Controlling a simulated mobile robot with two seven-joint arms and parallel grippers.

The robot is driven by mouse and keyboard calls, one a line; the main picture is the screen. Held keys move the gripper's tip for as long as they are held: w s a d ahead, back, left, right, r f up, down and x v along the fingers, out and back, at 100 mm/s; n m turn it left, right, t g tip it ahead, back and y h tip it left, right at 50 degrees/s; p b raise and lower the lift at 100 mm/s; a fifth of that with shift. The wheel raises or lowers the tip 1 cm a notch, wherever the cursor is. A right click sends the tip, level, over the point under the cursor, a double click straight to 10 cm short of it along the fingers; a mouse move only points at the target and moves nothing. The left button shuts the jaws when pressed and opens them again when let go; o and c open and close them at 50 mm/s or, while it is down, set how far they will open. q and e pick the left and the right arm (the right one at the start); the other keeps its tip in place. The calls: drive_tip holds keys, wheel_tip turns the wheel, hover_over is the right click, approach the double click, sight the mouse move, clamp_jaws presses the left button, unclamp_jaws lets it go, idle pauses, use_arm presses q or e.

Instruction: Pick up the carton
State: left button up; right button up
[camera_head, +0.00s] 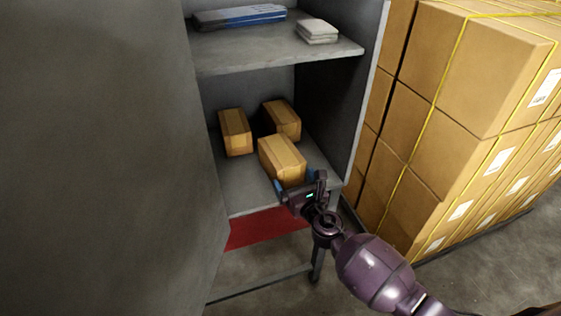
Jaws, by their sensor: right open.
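Three brown cartons sit on the lower shelf (240,187) of a grey cabinet. The front carton (281,157) is nearest to me, with the back left carton (235,132) and the back right carton (283,118) behind it. My right gripper (293,186) is at the near end of the front carton. Its blue-tipped fingers are open, one on each side of that end. Whether the fingers touch the carton I cannot tell. My left gripper is not in view.
An upper shelf (250,50) holds a blue flat box (238,16) and a white folded stack (317,31). A large grey panel (95,150) stands at left. Strapped large boxes (470,75) stand at right, close to my right arm. A red strip (265,228) is below the shelf.

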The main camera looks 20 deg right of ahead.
sight(281, 161)
drive_tip(key=w, duration=0.3)
drive_tip(key=w+b, duration=0.1)
drive_tip(key=w, duration=0.1)
drive_tip(key=shift+a+f, duration=0.25)
drive_tip(key=shift+a, duration=0.05)
drive_tip(key=shift+w+r, duration=0.1)
drive_tip(key=shift+w, duration=0.25)
drive_tip(key=c, duration=1)
drive_tip(key=shift+r, duration=0.15)
drive_tip(key=shift+c, duration=0.2)
